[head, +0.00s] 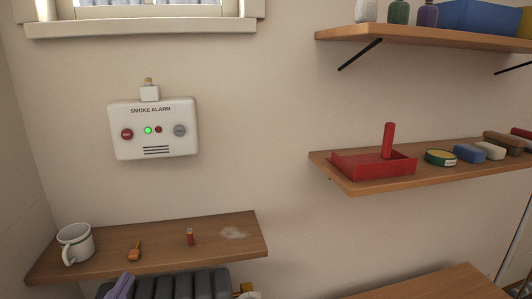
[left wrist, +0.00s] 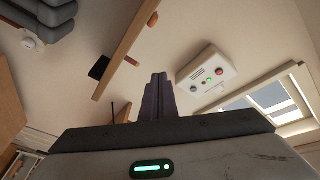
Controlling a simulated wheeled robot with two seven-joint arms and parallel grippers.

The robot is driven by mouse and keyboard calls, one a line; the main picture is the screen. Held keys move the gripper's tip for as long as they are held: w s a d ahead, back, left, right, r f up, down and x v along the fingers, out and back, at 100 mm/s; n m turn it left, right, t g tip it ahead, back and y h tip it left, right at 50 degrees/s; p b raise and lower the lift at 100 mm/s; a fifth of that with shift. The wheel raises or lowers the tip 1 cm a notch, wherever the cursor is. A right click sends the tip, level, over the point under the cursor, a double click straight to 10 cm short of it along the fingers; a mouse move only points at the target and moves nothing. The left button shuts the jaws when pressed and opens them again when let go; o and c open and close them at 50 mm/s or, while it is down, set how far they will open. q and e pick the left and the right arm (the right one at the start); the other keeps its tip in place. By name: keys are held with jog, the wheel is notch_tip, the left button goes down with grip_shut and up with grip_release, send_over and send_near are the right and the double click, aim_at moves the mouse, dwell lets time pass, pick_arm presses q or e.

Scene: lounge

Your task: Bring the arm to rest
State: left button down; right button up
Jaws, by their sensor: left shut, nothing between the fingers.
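My left gripper (head: 120,286) shows only by its purple-grey fingertips at the bottom left of the head view, below the front edge of the low wooden shelf (head: 90,262). In the left wrist view its fingers (left wrist: 157,97) are shut together with nothing between them. The white smoke alarm (head: 154,130) hangs on the wall above that shelf, with a green light lit. It also shows in the left wrist view (left wrist: 206,73), to the right of the fingers and apart from them. My right gripper is in neither view.
The low shelf holds a white mug (head: 75,244), a small orange item (head: 134,252), a small red item (head: 190,237) and a pale powdery patch (head: 233,233). A dark ribbed object (head: 190,285) lies below it. A red tray (head: 370,165) sits on the right shelf. Open wall lies between.

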pick_arm(q)
jog(key=s+d+f+n+g, duration=0.2)
jog(key=s+f, duration=0.4)
jog(key=f, duration=0.4)
jog(key=s+d+f+n+g, duration=0.3)
jog(key=s+d+f+g, duration=0.2)
jog(key=f, duration=0.6)
jog(key=s+d+f+n+g, duration=0.3)
jog(key=s+d+f, duration=0.1)
jog(key=s+f, duration=0.5)
jog(key=shift+s+f+g+h, duration=0.15)
jog(key=shift+f+g+h, duration=0.2)
jog(key=shift+f, duration=0.55)
jog(key=shift+r, duration=0.1)
